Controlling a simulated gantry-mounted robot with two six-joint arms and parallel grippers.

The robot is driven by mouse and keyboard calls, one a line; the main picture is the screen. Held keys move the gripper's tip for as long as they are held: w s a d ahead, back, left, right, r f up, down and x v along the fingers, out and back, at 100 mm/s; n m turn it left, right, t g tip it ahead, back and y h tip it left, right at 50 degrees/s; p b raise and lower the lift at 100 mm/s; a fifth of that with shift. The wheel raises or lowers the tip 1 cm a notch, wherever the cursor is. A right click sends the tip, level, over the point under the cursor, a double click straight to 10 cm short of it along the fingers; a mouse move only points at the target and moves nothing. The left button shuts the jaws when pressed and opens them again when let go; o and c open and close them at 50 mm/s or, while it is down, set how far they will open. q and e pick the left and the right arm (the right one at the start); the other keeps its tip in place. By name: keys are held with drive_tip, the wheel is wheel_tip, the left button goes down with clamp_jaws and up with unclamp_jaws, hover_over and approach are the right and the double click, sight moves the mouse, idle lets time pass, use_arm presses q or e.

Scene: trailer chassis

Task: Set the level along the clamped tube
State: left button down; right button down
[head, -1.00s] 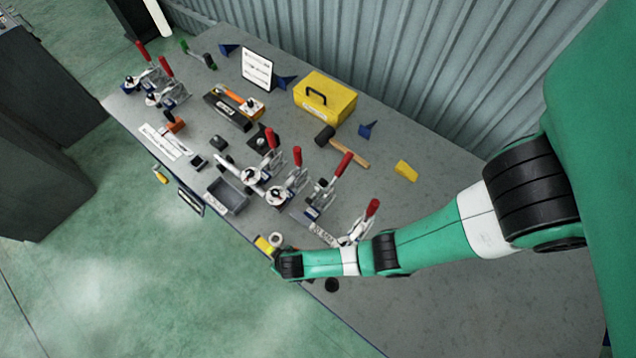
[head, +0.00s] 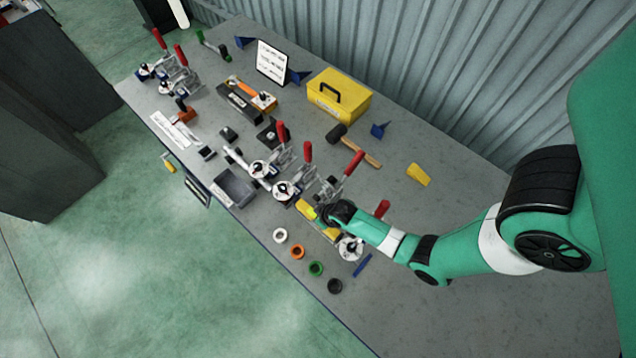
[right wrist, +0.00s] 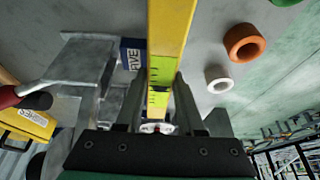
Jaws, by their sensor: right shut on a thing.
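My right gripper (head: 322,216) is shut on the yellow level (head: 305,207) at the front part of the bench. In the right wrist view the level (right wrist: 170,35) runs away from between the fingers (right wrist: 158,110), with its green vial near them. Red-handled toggle clamps (head: 287,188) stand in a row beside it. A pale, tube-like piece (head: 233,156) shows at the left of this row, partly hidden by the clamps. I cannot tell whether the level touches anything below it. My left gripper is not in view.
White (head: 280,236), orange (head: 297,252), green (head: 316,269) and black (head: 335,286) rings lie along the front edge. A grey bin (head: 234,188), yellow toolbox (head: 338,96) and mallet (head: 358,148) are on the bench (head: 450,310). The bench's right part is mostly clear.

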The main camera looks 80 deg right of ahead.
drive_tip(key=shift+f, duration=0.85)
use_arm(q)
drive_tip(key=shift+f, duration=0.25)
use_arm(e)
drive_tip(key=shift+f, duration=0.2)
drive_tip(key=c, duration=0.5)
unclamp_jaws()
drive_tip(key=shift+r, duration=0.1)
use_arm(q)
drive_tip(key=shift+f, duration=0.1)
use_arm(e)
drive_tip(key=p+v, duration=0.9)
drive_tip(key=v, duration=0.3)
drive_tip(key=shift+a+r+p, duration=0.1)
drive_tip(key=shift+r+p, duration=0.1)
drive_tip(key=shift+p, duration=0.2)
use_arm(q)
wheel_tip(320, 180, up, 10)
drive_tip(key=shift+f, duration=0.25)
